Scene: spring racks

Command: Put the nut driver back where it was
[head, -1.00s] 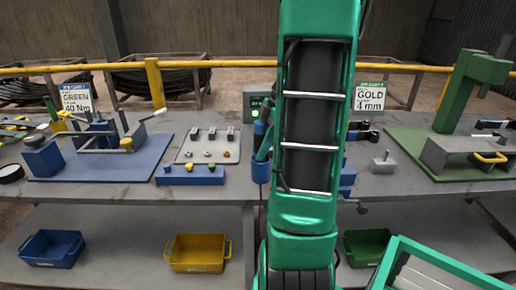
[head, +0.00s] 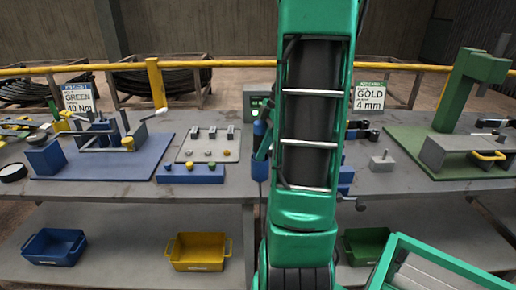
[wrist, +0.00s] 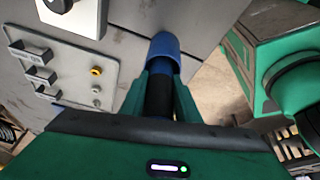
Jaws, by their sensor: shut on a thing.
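The nut driver (wrist: 158,97), with a dark and blue shaft, is between my gripper's green fingers in the wrist view. My gripper (wrist: 160,75) is shut on it. A blue cup-like holder (wrist: 164,46) is just beyond the fingertips, in line with the tool. In the head view the blue holder (head: 260,168) stands at the bench's front edge, left of my arm. The blue top of the nut driver (head: 259,128) shows above it, beside my green fingers. I cannot tell how deep the tool's end sits in the holder.
Left of the holder are a grey plate (head: 200,157) with small fittings and a blue block (head: 178,176). A blue fixture mat (head: 60,170) and a green press (head: 455,95) are farther out. Yellow (head: 198,262) and blue bins sit on the lower shelf. My arm hides the bench centre.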

